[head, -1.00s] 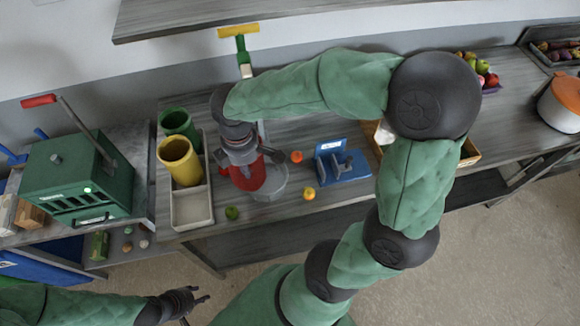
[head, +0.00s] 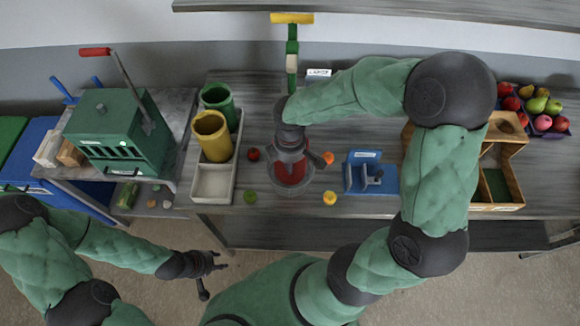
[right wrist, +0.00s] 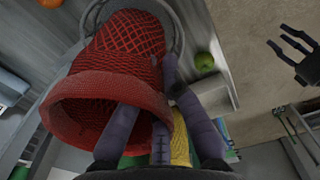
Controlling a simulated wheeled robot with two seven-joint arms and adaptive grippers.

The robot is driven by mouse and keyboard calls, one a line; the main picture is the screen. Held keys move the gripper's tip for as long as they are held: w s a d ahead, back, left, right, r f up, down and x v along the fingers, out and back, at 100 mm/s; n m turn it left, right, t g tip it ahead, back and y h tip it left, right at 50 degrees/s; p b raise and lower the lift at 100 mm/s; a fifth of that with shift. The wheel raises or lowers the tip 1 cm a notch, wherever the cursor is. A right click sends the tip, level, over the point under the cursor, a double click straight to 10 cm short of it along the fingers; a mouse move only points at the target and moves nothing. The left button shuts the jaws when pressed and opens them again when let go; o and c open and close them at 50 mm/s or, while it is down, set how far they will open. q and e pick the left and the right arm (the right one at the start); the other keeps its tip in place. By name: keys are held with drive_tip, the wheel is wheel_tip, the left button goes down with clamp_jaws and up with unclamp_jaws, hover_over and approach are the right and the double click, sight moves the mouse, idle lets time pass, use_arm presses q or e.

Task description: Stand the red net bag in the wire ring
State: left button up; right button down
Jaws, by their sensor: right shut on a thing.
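The red net bag (head: 292,174) hangs under my right gripper (head: 290,152). In the right wrist view the bag (right wrist: 130,40) has its wide rolled mouth toward the camera, and my right gripper (right wrist: 158,125) is shut on its rim, with one finger inside the mouth. The grey wire ring (head: 290,192) shows around the bag's lower part in the head view, and behind its far end in the right wrist view (right wrist: 179,30). I cannot tell whether the bag's bottom touches down inside it. My left gripper (head: 220,266) is open and empty, off the table's front.
A yellow cup (head: 212,136) and green cup (head: 217,98) stand in a tray (head: 212,183) to the left. Dark red (head: 254,154), orange (head: 328,158), green (head: 249,197) and yellow (head: 330,198) fruits lie around the ring. A blue device (head: 372,180) stands to the right.

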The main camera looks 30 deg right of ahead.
drive_tip(key=shift+f, duration=0.65)
drive_tip(key=shift+f+b, duration=0.3)
drive_tip(key=shift+f, duration=0.05)
drive_tip(key=c, duration=1.4)
unclamp_jaws()
drive_tip(key=shift+r, duration=0.2)
drive_tip(key=shift+r+p, duration=0.3)
drive_tip(key=shift+p, duration=0.1)
wheel_tip(320, 180, up, 12)
drive_tip(key=shift+f+p, duration=0.1)
drive_tip(key=shift+p, duration=0.5)
